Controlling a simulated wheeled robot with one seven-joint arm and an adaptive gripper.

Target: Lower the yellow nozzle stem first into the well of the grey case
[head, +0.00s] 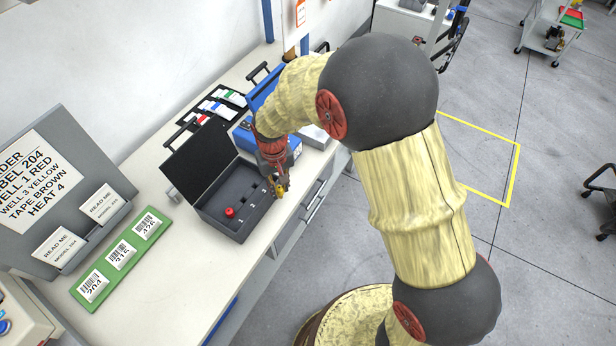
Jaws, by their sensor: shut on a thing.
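My gripper (277,178) points down over the right end of the open grey case. It is shut on the small yellow nozzle (279,190), which hangs just below the fingers. Its stem is too small to make out clearly. The grey case (212,213) lies on the bench with its dark lid raised at the back left. A red nozzle (230,212) sits in the case toward its left end. Other wells show as small dark spots with pale marks beside them. I cannot tell how high the yellow nozzle is above the case.
A blue case (262,92) stands behind my wrist. A black tray (206,110) with coloured packets lies at the back. A green board (120,258) with barcode labels and a grey sign stand (45,190) are at the left. The bench front (195,285) is clear.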

